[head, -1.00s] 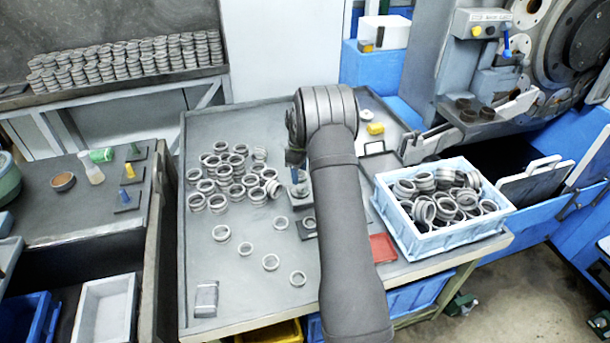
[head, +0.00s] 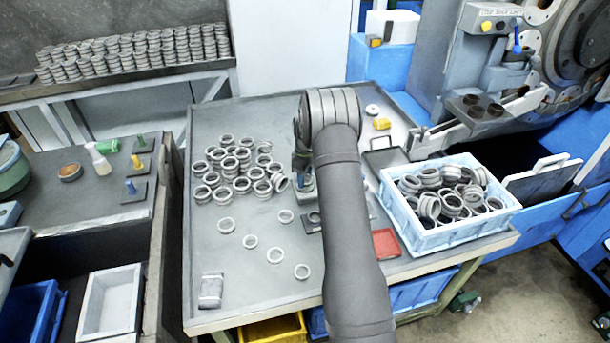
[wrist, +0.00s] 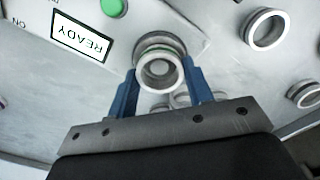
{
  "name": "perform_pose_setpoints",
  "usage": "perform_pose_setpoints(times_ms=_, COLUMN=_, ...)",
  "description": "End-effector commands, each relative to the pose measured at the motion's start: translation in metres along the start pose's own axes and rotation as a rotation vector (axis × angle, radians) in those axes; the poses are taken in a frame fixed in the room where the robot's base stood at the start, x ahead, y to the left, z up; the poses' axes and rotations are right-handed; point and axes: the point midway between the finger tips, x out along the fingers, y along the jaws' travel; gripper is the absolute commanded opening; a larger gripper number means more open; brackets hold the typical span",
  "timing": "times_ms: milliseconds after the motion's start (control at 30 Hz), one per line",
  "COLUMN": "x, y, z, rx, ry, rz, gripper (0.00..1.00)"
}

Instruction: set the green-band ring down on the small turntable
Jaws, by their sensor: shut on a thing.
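My gripper (wrist: 160,78) shows in the wrist view with its two blue fingers on either side of a pale metal ring. It is shut on this green-band ring (wrist: 160,84), whose thin green line shows near its upper edge. A round grey rim shows right behind the ring, and a pale disc shows through its hole. I cannot tell whether the ring touches what is beneath it. In the head view my arm hides most of the gripper and the ring. The small turntable is not clearly seen there.
In the wrist view a READY label (wrist: 80,34) and a green button (wrist: 113,7) lie left of the gripper. Loose rings (head: 237,168) crowd the table left of my arm. A blue crate (head: 450,238) of rings and a red tray (head: 386,243) stand right.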

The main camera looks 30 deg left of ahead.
Motion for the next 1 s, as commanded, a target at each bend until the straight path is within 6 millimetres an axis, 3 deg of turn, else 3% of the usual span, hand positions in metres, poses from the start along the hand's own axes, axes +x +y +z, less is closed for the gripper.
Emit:
perform_pose_setpoints(times_ms=67, x=0.000, y=0.000, z=0.000, rx=0.000, ry=0.000, rz=0.000, gripper=0.21)
perform_pose_setpoints(times_ms=100, x=0.000, y=0.000, z=0.000, rx=0.000, ry=0.000, rz=0.000, gripper=0.53)
perform_pose_setpoints(times_ms=200, x=0.000, y=0.000, z=0.000, rx=0.000, ry=0.000, rz=0.000, gripper=0.72)
perform_pose_setpoints(times_ms=500, x=-0.001, y=0.000, z=0.000, rx=0.000, ry=0.000, rz=0.000, gripper=0.72)
perform_pose_setpoints(times_ms=633, x=-0.012, y=0.001, z=0.000, rx=0.000, ry=0.002, rz=0.002, gripper=0.72)
perform_pose_setpoints(times_ms=767, x=-0.035, y=0.001, z=-0.001, rx=0.000, ry=0.002, rz=0.004, gripper=0.72)
perform_pose_setpoints(times_ms=1000, x=-0.096, y=0.001, z=-0.001, rx=0.000, ry=0.003, rz=0.004, gripper=0.72)
